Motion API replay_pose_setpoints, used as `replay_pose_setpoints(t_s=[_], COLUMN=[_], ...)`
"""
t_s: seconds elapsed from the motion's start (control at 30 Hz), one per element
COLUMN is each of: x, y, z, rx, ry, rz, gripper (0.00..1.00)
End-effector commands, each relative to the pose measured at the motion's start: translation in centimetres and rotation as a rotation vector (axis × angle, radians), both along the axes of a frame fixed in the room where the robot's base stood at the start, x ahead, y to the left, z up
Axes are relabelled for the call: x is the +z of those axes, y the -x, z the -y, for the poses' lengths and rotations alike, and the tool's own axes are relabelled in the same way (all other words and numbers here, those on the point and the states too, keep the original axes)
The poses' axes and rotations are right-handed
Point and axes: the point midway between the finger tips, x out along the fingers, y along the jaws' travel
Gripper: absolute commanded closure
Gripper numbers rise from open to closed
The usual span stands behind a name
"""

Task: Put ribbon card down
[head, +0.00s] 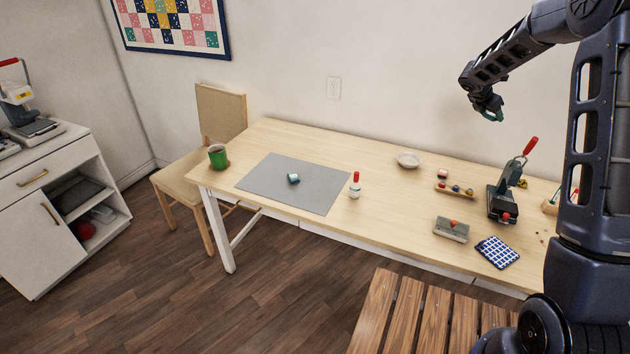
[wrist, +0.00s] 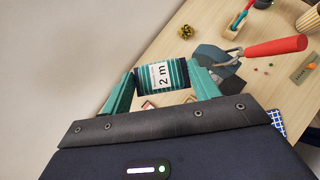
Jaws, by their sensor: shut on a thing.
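The ribbon card (wrist: 150,82), wound with teal striped ribbon and labelled "2 m", is held between the two teal fingers of my gripper (wrist: 163,79) in the wrist view. In the head view my gripper (head: 491,112) is raised high against the wall, above the back right of the table (head: 385,215). The card is too small to make out clearly there. A similar small teal roll or card (head: 293,178) lies on the grey mat (head: 265,185) at the table's left.
Below my gripper stands a press with a red handle (head: 530,146), also seen in the wrist view (wrist: 275,47). A wooden rack (head: 455,191), grey box (head: 451,229), blue checked cloth (head: 497,252), white dish (head: 408,160), red-capped bottle (head: 355,185) and green mug (head: 218,155) stand about. The table's middle is fairly clear.

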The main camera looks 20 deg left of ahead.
Motion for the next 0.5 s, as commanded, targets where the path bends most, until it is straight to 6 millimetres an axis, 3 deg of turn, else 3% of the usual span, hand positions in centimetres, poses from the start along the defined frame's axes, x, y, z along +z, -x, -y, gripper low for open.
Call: replay_pose_setpoints(t_s=[0.03, 0.1, 0.5], x=[0.0, 0.0, 0.0], y=[0.1, 0.2, 3.6], z=[-2.6, -5.7, -22.9], rx=[0.033, 0.072, 0.293], ry=[0.000, -0.001, -0.002], rz=[0.000, 0.000, 0.000], gripper=[0.61, 0.61, 0.61])
